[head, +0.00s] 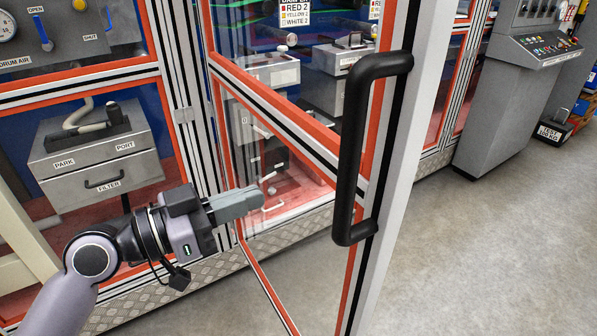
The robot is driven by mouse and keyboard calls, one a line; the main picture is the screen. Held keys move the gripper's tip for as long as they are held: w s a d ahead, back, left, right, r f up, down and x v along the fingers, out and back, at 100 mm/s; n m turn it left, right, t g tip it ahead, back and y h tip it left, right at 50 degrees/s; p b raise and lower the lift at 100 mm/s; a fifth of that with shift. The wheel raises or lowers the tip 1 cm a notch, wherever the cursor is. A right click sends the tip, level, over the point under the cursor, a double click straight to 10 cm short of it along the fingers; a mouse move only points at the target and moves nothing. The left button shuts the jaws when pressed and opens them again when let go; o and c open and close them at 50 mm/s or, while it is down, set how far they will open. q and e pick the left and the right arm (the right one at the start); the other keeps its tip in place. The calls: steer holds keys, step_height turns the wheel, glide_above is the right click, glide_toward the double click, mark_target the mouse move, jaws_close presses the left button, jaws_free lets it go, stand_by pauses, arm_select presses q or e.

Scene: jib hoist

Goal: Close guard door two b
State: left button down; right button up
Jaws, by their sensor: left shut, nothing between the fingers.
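A guard door (419,120) with a pale metal frame, red-orange edging and clear panels stands swung open toward me in the head view. Its black bar handle (349,150) is on the near upright, right of centre. I cannot read a label on this door. My left gripper (262,197) is shut and empty, pointing right, left of the handle and apart from it. It appears in front of the clear panel; I cannot tell whether it touches it. My right gripper is not in view.
A grey filter box (95,160) sits behind a framed panel at left, below a gauge and valve board (75,35). Grey boxes show behind the door's glass. A control console (520,90) stands at the back right. Grey floor (480,250) at right is clear.

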mark_target(316, 175)
arm_select(q)
steer(key=p+x, duration=0.2)
steer(key=x, duration=0.6)
steer(key=shift+r, duration=0.1)
steer(key=shift+w+d, duration=0.3)
steer(key=shift+d, duration=0.05)
steer(key=shift+d, duration=0.1)
